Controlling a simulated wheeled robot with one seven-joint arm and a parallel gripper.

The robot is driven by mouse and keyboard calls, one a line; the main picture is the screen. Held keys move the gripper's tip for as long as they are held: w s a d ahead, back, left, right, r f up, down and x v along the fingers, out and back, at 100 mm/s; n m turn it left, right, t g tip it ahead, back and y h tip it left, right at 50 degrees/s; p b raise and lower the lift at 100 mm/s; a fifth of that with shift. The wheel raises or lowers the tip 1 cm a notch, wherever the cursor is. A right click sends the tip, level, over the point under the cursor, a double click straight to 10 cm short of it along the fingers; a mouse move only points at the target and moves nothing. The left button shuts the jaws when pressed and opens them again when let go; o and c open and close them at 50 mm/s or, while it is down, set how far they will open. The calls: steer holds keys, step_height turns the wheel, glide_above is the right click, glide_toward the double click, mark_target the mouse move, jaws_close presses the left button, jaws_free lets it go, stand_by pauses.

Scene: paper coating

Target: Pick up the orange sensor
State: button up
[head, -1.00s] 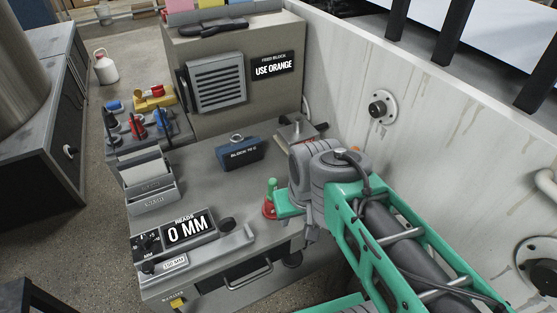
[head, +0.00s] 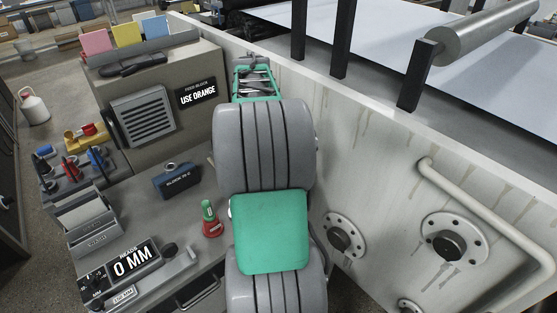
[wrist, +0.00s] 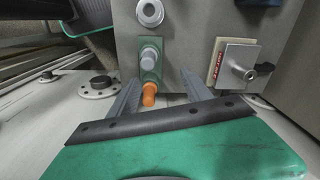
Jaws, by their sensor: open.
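The orange sensor (wrist: 149,94) shows in the wrist view as a small orange cylinder with a rounded end. It is in line with a grey round fitting on a green plate (wrist: 149,67), against a grey box's side. My gripper (wrist: 159,78) is open, its two grey fingers spread to the left and right of the sensor in the picture. Nothing is held, and I cannot tell whether either finger touches it. In the head view my arm hides the sensor and the gripper.
A metal fixture with a knob (wrist: 243,70) stands right of the sensor in the wrist view. A pale wall (head: 375,180) runs close on my arm's right. On the bench are a dark blue block (head: 177,181), a red-and-green item (head: 211,220) and a gauge reading 0 MM (head: 133,260).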

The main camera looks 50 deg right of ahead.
steer(key=s+d+m, duration=0.1)
steer(key=d, duration=0.1)
steer(key=s+d+m, duration=0.1)
steer(key=d, duration=0.1)
steer(key=s+d+f, duration=0.1)
steer(key=d, duration=0.1)
steer(key=shift+s+d+m, duration=0.2)
steer(key=shift+m, duration=0.2)
step_height(320, 180, down, 7)
steer(key=shift+a+f+p, duration=0.1)
steer(key=shift+f+p, duration=0.1)
steer(key=shift+p, duration=0.9)
jaws_close()
